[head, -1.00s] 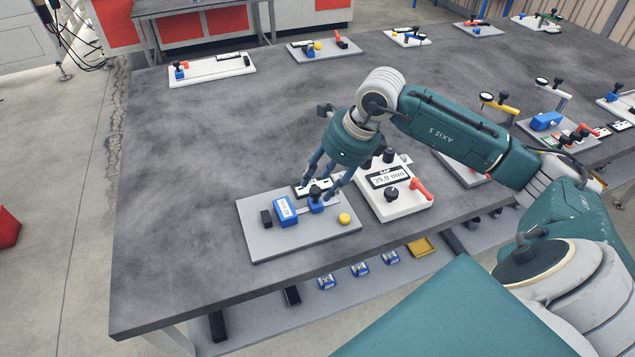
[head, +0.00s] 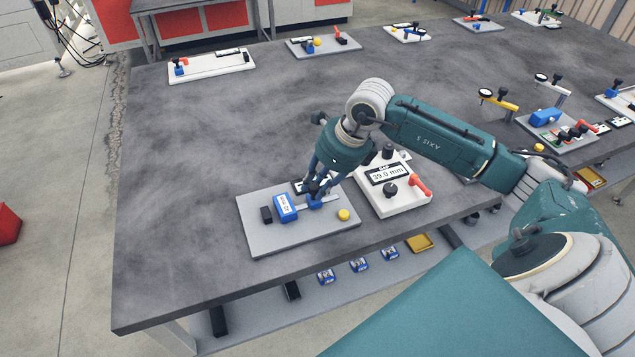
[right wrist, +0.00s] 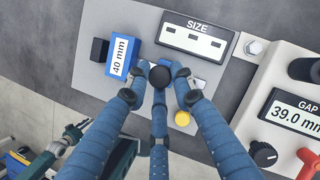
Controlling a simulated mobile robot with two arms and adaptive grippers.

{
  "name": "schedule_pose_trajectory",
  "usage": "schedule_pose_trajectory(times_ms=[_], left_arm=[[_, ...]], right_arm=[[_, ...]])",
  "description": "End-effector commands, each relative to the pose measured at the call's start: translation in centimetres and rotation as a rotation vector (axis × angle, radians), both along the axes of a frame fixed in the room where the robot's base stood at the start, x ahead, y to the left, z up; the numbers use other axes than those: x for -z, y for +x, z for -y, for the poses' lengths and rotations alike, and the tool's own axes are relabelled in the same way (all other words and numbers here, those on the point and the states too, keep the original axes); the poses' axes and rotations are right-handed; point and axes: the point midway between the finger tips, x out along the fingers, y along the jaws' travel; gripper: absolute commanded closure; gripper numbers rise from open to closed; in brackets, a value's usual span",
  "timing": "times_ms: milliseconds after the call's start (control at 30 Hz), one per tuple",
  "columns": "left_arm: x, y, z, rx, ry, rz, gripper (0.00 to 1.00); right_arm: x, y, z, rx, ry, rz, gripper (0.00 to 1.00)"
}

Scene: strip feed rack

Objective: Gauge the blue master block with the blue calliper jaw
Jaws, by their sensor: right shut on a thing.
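The blue master block (head: 285,208), with a white label, stands on a grey plate (head: 270,238); in the right wrist view the block (right wrist: 118,74) reads "40 mm". A small black block (head: 267,214) stands on its left. The blue calliper jaw (head: 314,203) sits right of the master block on a pale rail, with a narrow gap between them in the head view. My right gripper (head: 317,188) is shut on the jaw's black knob (right wrist: 160,76), its three fingers around it. The fingers partly hide the jaw.
A SIZE display (right wrist: 196,37) on the plate shows dashes. A yellow button (head: 344,215) is near the plate's right corner. A white box (head: 405,205) reads "GAP 39.0 mm" and carries a black knob and a red lever (head: 420,186). The table left of the plate is clear.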

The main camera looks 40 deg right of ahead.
Motion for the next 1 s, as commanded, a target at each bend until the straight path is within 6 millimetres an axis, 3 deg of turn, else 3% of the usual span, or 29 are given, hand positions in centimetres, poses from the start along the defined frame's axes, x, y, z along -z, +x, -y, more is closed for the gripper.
schedule_pose_trajectory(times_ms=[300, 667, 700, 767, 1000], left_arm=[[1.7, 0.1, 0.1, 0.0, 0.0, 0.001, 0.6], [1.6, 0.1, 0.0, -0.001, -0.001, 0.002, 0.6], [1.6, 0.1, 0.0, -0.001, -0.001, 0.002, 0.6], [1.6, 0.1, 0.0, -0.001, -0.001, 0.002, 0.6], [1.6, 0.1, 0.0, -0.001, -0.001, 0.002, 0.6]], right_arm=[[-0.3, 1.7, -5.3, -0.002, 0.006, 0.017, 1.0], [-0.6, 1.8, -5.8, 0.001, 0.006, 0.019, 1.0], [-0.6, 1.9, -5.8, 0.001, 0.006, 0.02, 0.69], [-0.6, 1.8, -5.8, 0.001, 0.006, 0.019, 0.58], [-0.4, 1.6, -5.7, 0.0, 0.003, 0.011, 0.58]])
